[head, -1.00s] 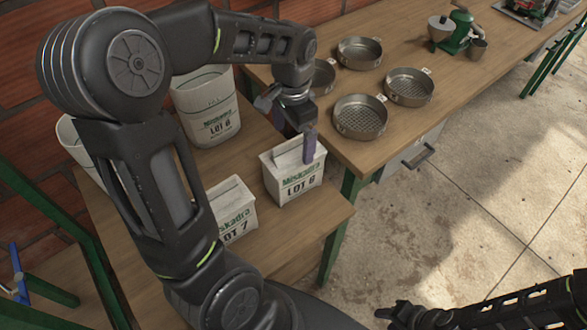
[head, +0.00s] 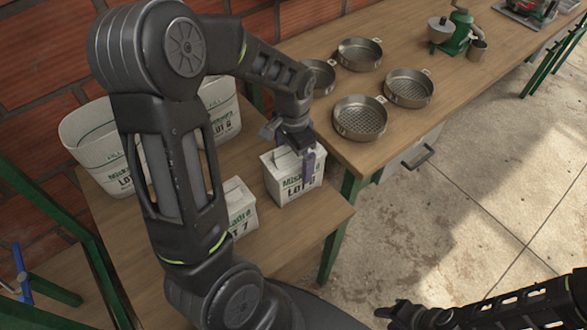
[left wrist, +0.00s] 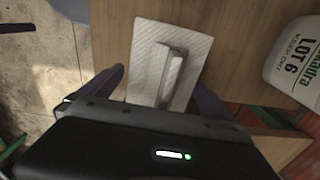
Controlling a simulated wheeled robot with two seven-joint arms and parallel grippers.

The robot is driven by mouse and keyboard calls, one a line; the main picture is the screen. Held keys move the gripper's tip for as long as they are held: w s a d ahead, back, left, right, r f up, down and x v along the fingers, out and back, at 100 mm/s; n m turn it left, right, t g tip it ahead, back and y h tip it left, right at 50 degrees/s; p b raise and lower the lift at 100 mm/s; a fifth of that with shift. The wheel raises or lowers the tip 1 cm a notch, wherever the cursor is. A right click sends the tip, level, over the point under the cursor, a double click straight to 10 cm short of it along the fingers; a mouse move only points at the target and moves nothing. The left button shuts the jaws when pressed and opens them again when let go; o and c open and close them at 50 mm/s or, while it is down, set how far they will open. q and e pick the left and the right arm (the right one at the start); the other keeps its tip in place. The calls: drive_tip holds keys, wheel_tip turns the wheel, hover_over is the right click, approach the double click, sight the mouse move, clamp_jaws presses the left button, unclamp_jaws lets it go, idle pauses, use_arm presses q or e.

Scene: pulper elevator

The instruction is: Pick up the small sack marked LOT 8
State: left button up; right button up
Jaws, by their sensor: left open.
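The small white sack marked LOT 8 (head: 283,186) stands upright near the front right of the lower wooden table; my finger partly covers its label. My left gripper (head: 300,160) is over it, open, with one finger down in front of its printed face. In the left wrist view the sack's pale top with a raised fold (left wrist: 150,55) lies between the two spread fingers (left wrist: 160,85). Contact cannot be told. A second small sack, marked with a 7 (head: 238,205), stands to the left, partly behind my arm. My right gripper (head: 398,311) is low at the right, its jaws unclear.
Large white containers (head: 88,130) stand behind, by the brick wall; one marked LOT 6 (left wrist: 298,68) shows in the left wrist view. Several round metal sieves (head: 360,118) and a green grinder (head: 457,35) sit on the adjoining bench. Floor (head: 430,230) is open at right.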

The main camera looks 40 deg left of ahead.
use_arm(q)
drive_tip(key=shift+c, duration=0.3)
drive_tip(key=shift+w+r, duration=0.1)
drive_tip(key=c, duration=2.1)
drive_tip(key=shift+o, duration=0.2)
drive_tip(key=shift+r, duration=0.1)
wheel_tip(320, 180, up, 10)
drive_tip(key=shift+f+b, duration=0.1)
drive_tip(key=shift+b, duration=0.25)
